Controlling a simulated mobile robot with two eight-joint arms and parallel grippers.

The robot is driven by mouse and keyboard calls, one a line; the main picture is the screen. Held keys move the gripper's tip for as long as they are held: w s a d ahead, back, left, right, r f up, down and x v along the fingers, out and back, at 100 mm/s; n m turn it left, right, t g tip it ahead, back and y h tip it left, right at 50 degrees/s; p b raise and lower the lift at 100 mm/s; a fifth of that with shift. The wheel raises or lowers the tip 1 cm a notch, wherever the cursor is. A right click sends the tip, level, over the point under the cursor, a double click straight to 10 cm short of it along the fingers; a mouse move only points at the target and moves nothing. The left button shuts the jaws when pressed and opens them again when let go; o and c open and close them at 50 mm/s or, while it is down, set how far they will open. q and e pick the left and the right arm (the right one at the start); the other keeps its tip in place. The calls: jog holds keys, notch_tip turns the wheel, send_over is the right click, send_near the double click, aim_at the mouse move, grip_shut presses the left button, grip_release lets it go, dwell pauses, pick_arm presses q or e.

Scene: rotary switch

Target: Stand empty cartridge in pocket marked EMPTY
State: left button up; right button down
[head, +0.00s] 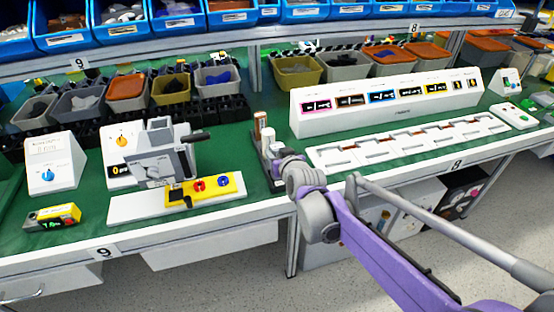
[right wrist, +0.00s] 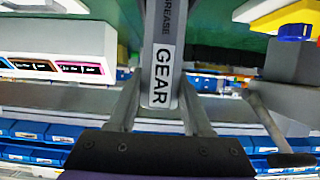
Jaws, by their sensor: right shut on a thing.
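My right gripper (head: 284,158) is at the middle of the bench, beside a small dark stand (head: 275,180) that holds upright cylinders. In the right wrist view, my right gripper (right wrist: 160,98) is shut on a grey cartridge (right wrist: 162,20) with a white label reading GREASE GEAR. The cartridge stands between the two fingers. In the head view it is hard to tell apart from the stand and gripper. A cylinder with a white and copper-brown body (head: 260,127) stands at the back of the stand. No EMPTY marking is readable. My left gripper is not in view.
Left of the stand is a grey machine with a dark lever (head: 160,155) and a yellow block (head: 213,188) with red and blue knobs. To the right are a white slotted tray (head: 330,155) and a white label panel (head: 400,112). Bins line the back.

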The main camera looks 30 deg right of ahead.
jog(key=shift+f, duration=0.95)
jog(key=shift+c, duration=1.6)
grip_release()
jog(key=shift+f, duration=0.1)
